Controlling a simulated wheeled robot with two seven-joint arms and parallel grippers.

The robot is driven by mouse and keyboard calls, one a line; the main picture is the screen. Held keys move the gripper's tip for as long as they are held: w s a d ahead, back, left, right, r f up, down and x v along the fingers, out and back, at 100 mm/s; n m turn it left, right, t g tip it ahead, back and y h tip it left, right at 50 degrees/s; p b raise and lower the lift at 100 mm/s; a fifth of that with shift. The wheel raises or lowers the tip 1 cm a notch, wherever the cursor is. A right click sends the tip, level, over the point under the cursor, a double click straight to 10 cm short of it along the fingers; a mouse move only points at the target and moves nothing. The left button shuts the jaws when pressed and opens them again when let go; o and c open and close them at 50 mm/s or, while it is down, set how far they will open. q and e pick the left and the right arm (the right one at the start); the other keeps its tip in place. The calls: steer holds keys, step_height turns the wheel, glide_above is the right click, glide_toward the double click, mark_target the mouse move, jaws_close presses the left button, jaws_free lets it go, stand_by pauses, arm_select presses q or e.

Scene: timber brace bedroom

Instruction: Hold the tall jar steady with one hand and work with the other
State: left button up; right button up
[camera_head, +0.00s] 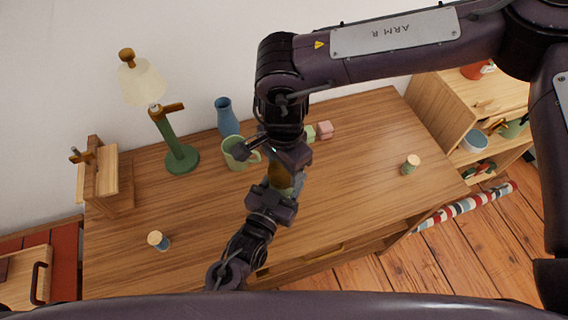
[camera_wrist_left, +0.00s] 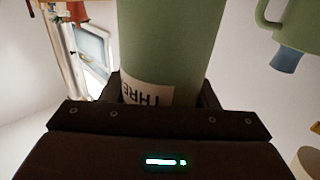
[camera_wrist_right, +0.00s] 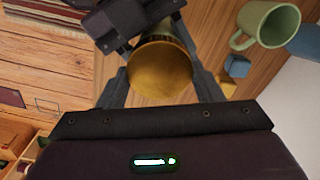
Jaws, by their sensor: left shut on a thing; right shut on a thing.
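The tall jar has a green body (camera_wrist_left: 162,45) with a pale label showing dark letters, and a golden-brown lid (camera_wrist_right: 160,72). In the head view the jar shows only in part between my two grippers, with the lid (camera_head: 280,176) visible. My left gripper (camera_head: 275,200) is shut on the jar's body from the front. My right gripper (camera_head: 284,163) comes from above and is shut on the lid. The lid appears to sit on the jar; the seam is hidden. My left gripper also shows at the top of the right wrist view (camera_wrist_right: 140,22).
A green mug (camera_head: 236,156) and blue vase (camera_head: 226,115) stand close behind the grippers. Small blocks (camera_head: 324,130) lie right of them. A lamp (camera_head: 181,159) stands left. Small corked jars (camera_head: 160,243) (camera_head: 409,166) stand at both sides. The desk's right half (camera_head: 365,150) is mostly clear.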

steer(key=shift+f, duration=0.55)
steer(key=m, duration=0.6)
steer(key=shift+m, duration=0.3)
steer(key=o, duration=0.9)
steer(key=shift+o, duration=0.2)
